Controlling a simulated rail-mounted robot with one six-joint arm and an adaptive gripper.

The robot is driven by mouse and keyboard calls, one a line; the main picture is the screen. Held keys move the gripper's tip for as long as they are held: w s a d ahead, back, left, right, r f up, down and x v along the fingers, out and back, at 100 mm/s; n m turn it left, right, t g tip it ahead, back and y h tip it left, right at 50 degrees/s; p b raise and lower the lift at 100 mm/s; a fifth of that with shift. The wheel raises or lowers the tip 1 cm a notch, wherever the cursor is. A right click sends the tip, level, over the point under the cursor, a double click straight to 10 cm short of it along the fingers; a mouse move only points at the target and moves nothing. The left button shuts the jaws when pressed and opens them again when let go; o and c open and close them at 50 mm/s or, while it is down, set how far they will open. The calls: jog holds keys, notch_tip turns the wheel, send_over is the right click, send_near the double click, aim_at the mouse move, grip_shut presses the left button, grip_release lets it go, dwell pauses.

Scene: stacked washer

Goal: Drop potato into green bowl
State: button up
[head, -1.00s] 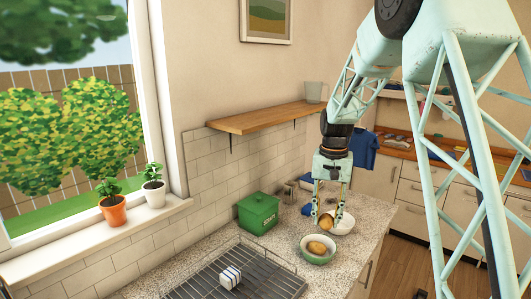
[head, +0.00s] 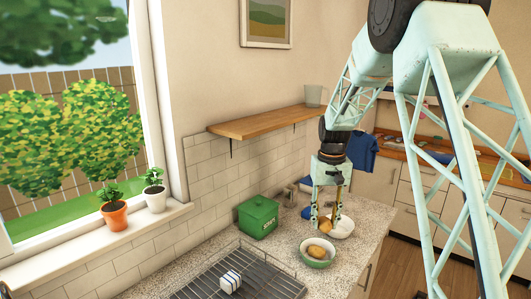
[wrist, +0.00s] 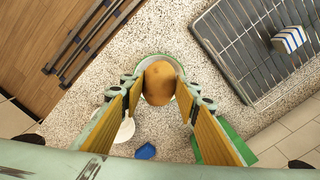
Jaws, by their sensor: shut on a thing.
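My gripper (head: 325,222) points down and is shut on a brown potato (wrist: 159,83). In the head view the held potato (head: 325,227) shows between the fingertips, just above and behind the green bowl. The green bowl (head: 318,264) stands on the speckled counter, pale inside, with a brown potato-like item (head: 315,250) in it. In the wrist view the green bowl's rim (wrist: 143,62) shows around the held potato, which hides most of the inside.
A white bowl (head: 343,228) stands just behind my gripper. A green lidded tin (head: 258,216) is to the left. A wire rack (head: 265,277) with a striped block (head: 230,281) lies front left. A shelf (head: 262,122) hangs on the wall.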

aim_at(323, 217)
jog(key=w+n+p, duration=0.1)
jog(key=n, duration=0.1)
jog(key=w+n+p, duration=0.1)
jog(key=n, duration=0.1)
jog(key=w+f+n+p, duration=0.1)
jog(key=n, duration=0.1)
jog(key=shift+w+p, duration=0.15)
jog(key=shift+p, duration=0.15)
jog(key=n+p, duration=0.1)
jog(key=n, duration=0.1)
jog(key=w+f+n+p, duration=0.1)
jog(key=n, duration=0.1)
jog(key=w+n+p, duration=0.1)
jog(key=n, duration=0.1)
jog(key=shift+w+d+f+n, duration=0.1)
jog(key=shift+w+f+n, duration=0.15)
jog(key=shift+f+n, duration=0.1)
jog(key=shift+f, duration=0.15)
jog(key=shift+f+b, duration=1.1)
jog(key=shift+f, duration=1.75)
jog(key=o, duration=1.2)
jog(key=shift+r, duration=0.15)
